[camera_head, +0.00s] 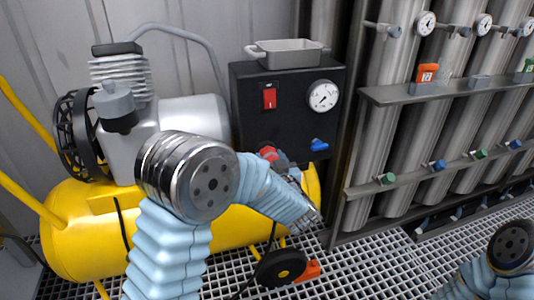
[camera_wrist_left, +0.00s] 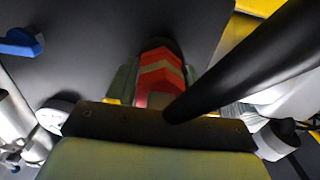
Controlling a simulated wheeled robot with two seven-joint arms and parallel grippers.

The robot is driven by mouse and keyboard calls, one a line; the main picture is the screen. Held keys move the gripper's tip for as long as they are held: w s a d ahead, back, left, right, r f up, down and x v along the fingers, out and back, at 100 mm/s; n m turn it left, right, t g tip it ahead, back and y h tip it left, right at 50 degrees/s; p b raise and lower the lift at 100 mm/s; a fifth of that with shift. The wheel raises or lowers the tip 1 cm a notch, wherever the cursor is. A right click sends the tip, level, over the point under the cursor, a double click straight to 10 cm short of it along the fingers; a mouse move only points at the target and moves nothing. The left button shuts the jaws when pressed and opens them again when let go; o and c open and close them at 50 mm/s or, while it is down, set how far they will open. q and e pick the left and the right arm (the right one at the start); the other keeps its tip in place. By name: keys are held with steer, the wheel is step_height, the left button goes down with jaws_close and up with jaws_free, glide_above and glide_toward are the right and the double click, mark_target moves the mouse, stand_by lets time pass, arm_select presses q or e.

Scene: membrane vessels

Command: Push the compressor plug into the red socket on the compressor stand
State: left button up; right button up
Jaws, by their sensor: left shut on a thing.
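My left gripper (camera_wrist_left: 157,78) is shut on the compressor plug (camera_wrist_left: 160,88), a red body with pale chevron bands, seen between its two grey-green fingers. A black cable crosses in front of it. The plug points at the dark face of the compressor stand (camera_wrist_left: 90,50). A dark round shape lies just beyond its tip; I cannot tell whether the plug touches or enters it. In the head view my left gripper (camera_head: 284,172) is at the lower left of the black stand (camera_head: 285,100). A red part (camera_head: 268,153) shows there, either plug or socket. My right gripper is out of view.
The stand carries a red switch (camera_head: 269,98), a gauge (camera_head: 323,95), a blue valve handle (camera_head: 320,145) and a grey tray (camera_head: 287,52) on top. The yellow compressor tank (camera_head: 75,235) is at left. A rack of cylinders (camera_head: 395,110) stands close at right.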

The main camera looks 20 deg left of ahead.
arm_select(q)
steer(key=shift+s+d, duration=0.1)
steer(key=shift+d, duration=0.05)
steer(key=shift+c, duration=0.4)
steer(key=shift+v, duration=2.8)
